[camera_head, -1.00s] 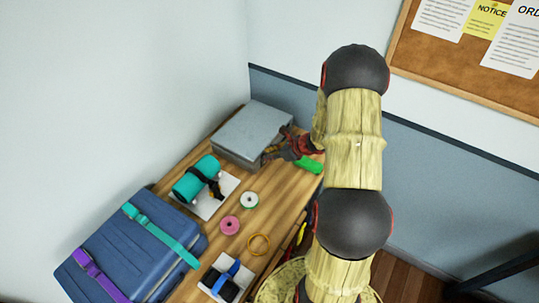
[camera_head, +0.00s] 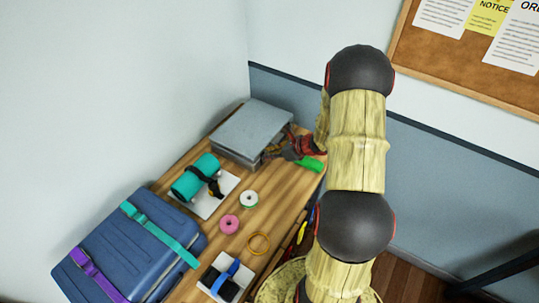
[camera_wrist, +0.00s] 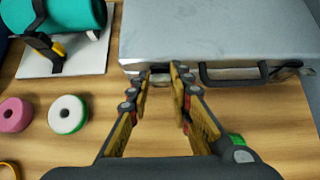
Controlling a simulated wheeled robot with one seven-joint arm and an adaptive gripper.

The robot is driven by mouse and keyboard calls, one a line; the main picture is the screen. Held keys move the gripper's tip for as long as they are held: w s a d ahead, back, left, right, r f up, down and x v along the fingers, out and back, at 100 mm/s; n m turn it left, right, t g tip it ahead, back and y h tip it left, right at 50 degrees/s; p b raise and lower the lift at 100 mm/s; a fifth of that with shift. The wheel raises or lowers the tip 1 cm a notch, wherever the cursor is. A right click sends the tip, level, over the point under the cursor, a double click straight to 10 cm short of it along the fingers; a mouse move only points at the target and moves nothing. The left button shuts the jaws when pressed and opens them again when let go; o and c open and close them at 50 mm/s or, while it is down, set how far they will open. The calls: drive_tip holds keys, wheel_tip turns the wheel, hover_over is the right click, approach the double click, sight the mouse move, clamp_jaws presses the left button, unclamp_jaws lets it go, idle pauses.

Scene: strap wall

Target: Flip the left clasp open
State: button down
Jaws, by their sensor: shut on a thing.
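A silver-grey case (camera_head: 252,128) lies flat at the far end of the wooden table. Its front face is toward my gripper (camera_head: 272,152). In the wrist view the case (camera_wrist: 225,30) fills the top right, with a dark handle (camera_wrist: 235,78) on its front edge. The left clasp (camera_wrist: 160,70) sits left of the handle, between my fingertips (camera_wrist: 161,76). My gripper is shut on this clasp with the fingers still some way apart. The fingers partly cover the clasp, so how far it is flipped cannot be told. The right clasp (camera_wrist: 291,66) is clear of my gripper.
A teal roll with a black strap (camera_head: 196,178) lies on a white board left of the case. A white-green roll (camera_head: 249,199), a pink roll (camera_head: 229,224) and a yellow ring (camera_head: 258,243) lie nearer. A green-ended object (camera_wrist: 238,142) is right of my gripper.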

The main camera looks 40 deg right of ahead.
drive_tip(key=s+f+t+b, duration=0.1)
drive_tip(key=t+b, duration=0.1)
drive_tip(key=b, duration=0.2)
drive_tip(key=s+d+f+t+y+b, duration=0.1)
drive_tip(key=t+b, duration=0.1)
drive_tip(key=b, duration=0.3)
drive_tip(key=shift+s+f, duration=0.25)
drive_tip(key=shift+s, duration=0.05)
drive_tip(key=t+b, duration=0.1)
drive_tip(key=b, duration=0.1)
drive_tip(key=s+f+t+y+b, duration=0.1)
drive_tip(key=b, duration=0.1)
drive_tip(key=shift+s+d+f+t+b, duration=0.15)
drive_tip(key=shift+d+f+t+b, duration=0.05)
drive_tip(key=shift+t+b, duration=0.2)
drive_tip(key=shift+s+d+f+t+y+b, duration=0.1)
drive_tip(key=shift+s+f+t+y+b, duration=0.35)
drive_tip(key=shift+t+b, duration=0.5)
drive_tip(key=shift+w+r, duration=0.1)
drive_tip(key=shift+w, duration=0.05)
drive_tip(key=c, duration=1.6)
unclamp_jaws()
drive_tip(key=v, duration=1.2)
drive_tip(key=shift+d, duration=0.1)
